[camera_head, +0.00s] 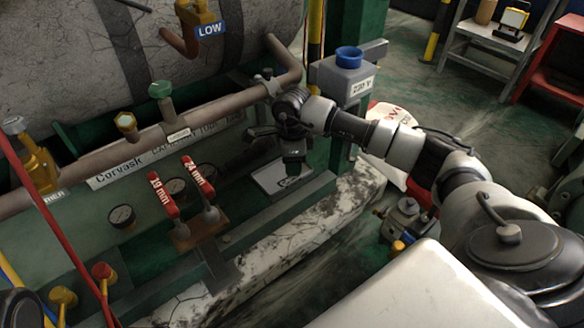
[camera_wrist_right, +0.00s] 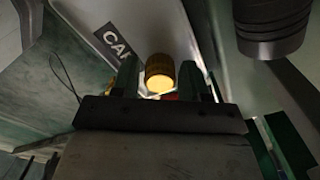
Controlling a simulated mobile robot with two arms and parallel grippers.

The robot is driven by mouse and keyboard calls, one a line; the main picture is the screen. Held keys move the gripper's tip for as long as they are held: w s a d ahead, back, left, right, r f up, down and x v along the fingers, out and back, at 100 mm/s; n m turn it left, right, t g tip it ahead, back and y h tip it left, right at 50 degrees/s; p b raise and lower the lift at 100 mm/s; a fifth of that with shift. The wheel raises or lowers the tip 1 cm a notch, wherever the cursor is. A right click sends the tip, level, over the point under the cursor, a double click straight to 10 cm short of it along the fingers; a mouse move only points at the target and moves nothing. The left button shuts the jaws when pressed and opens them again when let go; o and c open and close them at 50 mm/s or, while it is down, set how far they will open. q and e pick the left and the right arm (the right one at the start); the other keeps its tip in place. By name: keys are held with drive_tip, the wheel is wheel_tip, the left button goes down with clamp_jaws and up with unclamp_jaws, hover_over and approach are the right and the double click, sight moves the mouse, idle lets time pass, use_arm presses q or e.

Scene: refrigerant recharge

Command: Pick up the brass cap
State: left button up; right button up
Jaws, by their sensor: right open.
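In the right wrist view, a ribbed brass cap (camera_wrist_right: 160,73) with a bright yellow end shows between the two fingers of my right gripper (camera_wrist_right: 158,82). The fingers are apart, with a gap on both sides of the cap. I cannot tell how deep it lies between them. In the head view my right gripper (camera_head: 258,134) is over the front of the rig, below the rusty pipe, its fingers small and dark. My left gripper is out of view.
The pipe (camera_head: 100,160) runs along the tank. A red hose (camera_head: 50,215) hangs at left.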

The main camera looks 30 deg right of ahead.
drive_tip(key=c, duration=0.7)
drive_tip(key=shift+o, duration=0.2)
